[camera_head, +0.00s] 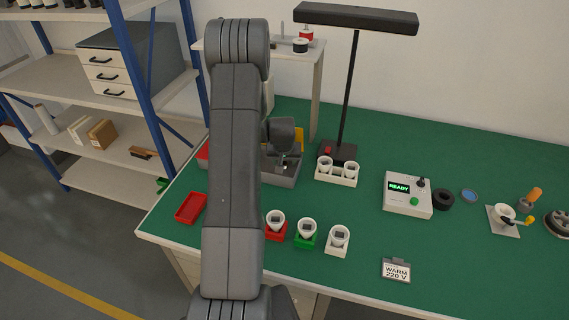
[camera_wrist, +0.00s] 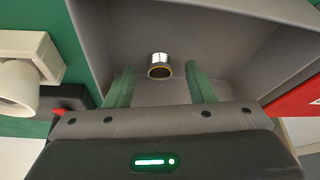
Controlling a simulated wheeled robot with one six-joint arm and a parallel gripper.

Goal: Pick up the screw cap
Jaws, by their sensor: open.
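The screw cap (camera_wrist: 160,66) is a small metallic ring-shaped piece with a bright ribbed side and a dark opening. It lies on the floor of a grey bin (camera_wrist: 225,45). In the wrist view my gripper (camera_wrist: 160,84) is open, with one green finger on each side below the cap. The cap shows between the line of the two fingers, just beyond their tips, and nothing is held. In the head view my arm reaches down over the grey bin (camera_head: 288,181) and hides part of it. I cannot make out the cap clearly there.
The bin walls rise around the cap. A red bin (camera_wrist: 300,98) adjoins at right in the wrist view, and a white holder with cups (camera_head: 337,173) stands close by. Small red, green (camera_head: 306,240) and white cup holders stand in front. A black lamp (camera_head: 352,90) stands behind.

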